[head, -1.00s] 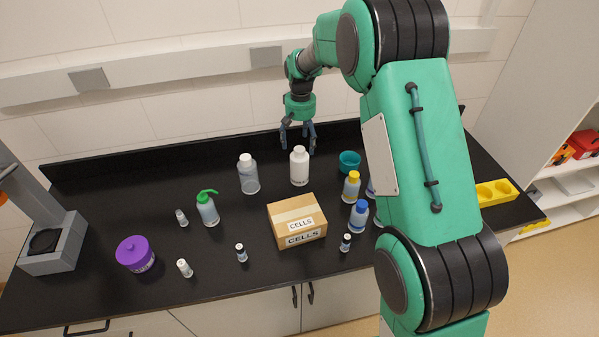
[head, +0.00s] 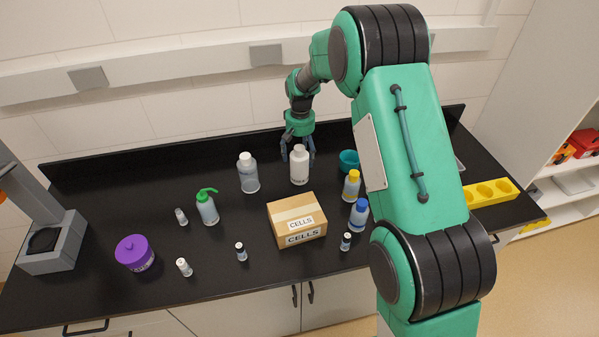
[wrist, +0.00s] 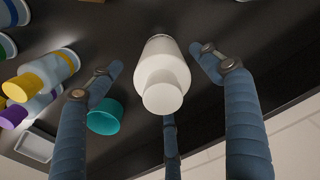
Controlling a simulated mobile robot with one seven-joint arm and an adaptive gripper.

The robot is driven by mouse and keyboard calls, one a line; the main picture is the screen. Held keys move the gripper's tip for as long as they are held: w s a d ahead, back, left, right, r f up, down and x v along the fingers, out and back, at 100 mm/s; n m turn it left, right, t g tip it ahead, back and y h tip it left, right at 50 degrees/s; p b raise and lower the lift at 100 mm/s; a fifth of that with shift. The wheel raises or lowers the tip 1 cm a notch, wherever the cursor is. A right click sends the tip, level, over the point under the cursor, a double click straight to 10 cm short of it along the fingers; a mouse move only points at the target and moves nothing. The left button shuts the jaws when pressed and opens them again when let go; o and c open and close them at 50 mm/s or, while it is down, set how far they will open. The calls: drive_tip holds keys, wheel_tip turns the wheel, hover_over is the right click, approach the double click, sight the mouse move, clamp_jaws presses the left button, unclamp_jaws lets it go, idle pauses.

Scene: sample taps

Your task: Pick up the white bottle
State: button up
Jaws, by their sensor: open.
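The white bottle (head: 299,167) stands upright on the black bench behind the cardboard box, with a white cap. In the wrist view the white bottle (wrist: 163,66) is seen from its cap end, between the open fingers. My gripper (head: 298,150) is open and sits at the back of the bottle, close to its upper part, partly hidden behind it. In the wrist view my gripper (wrist: 158,68) has blue fingers on the left and right of the bottle, with a third below it. Gaps show between the side fingers and the bottle.
A clear white-capped bottle (head: 248,173) stands to the left. A teal bowl (head: 349,161) and a yellow-capped bottle (head: 351,186) stand to the right. The cardboard box (head: 297,221) is in front. A raised edge runs along the bench's back.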

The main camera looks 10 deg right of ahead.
sight(299, 147)
drive_tip(key=shift+f, duration=0.85)
drive_tip(key=shift+a+f+b, duration=0.1)
drive_tip(key=shift+f+b, duration=0.2)
drive_tip(key=shift+f, duration=2.3)
drive_tip(key=shift+c, duration=0.5)
drive_tip(key=shift+w, duration=0.1)
drive_tip(key=c, duration=1.5)
drive_tip(key=shift+r, duration=0.1)
drive_tip(key=shift+r+p, duration=0.4)
drive_tip(key=shift+r, duration=4.55)
